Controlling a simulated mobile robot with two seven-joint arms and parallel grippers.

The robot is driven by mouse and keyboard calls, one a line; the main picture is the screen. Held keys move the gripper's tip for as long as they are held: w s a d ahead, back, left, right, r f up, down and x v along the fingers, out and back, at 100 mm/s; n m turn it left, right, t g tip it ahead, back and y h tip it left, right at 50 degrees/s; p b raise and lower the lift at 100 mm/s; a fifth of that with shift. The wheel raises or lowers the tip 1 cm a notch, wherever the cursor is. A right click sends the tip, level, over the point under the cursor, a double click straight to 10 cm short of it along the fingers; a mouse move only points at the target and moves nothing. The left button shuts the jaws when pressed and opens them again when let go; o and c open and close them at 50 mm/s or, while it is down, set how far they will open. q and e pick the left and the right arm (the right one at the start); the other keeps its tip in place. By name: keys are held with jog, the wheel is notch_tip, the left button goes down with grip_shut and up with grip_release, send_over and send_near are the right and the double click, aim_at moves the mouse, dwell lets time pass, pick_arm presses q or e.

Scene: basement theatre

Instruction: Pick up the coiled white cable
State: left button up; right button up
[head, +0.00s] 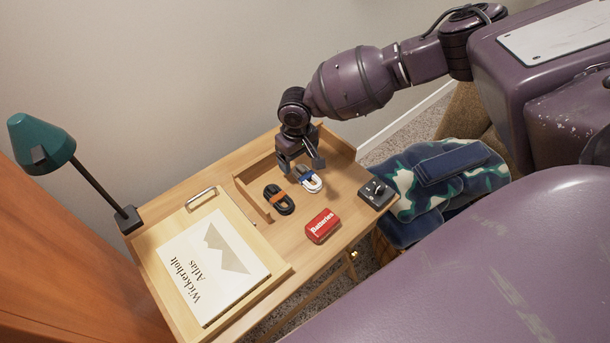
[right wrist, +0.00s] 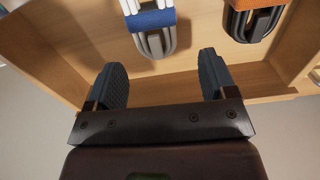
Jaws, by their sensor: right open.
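The coiled white cable (head: 313,185) lies on the wooden desk (head: 345,204), with a blue band around it. My right gripper (head: 301,168) is open just above it and hides part of its far end. In the right wrist view the white cable (right wrist: 156,43) with its blue band (right wrist: 151,19) lies ahead of the open fingertips (right wrist: 163,74), roughly centred between them, and the picture's top edge cuts it off. Nothing is between the fingers. My left gripper is not in view.
A black cable (head: 279,203) with an orange band lies left of the white one. A red batteries box (head: 322,226) and a dark box (head: 377,193) are nearby.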

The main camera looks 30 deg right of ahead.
aim_at(298, 165)
notch_tip(298, 165, down, 4)
jog(key=shift+d+r+b, duration=0.1)
jog(key=shift+r+b, duration=0.05)
jog(key=shift+b, duration=0.25)
jog(key=c, duration=1)
jog(key=shift+r, duration=0.15)
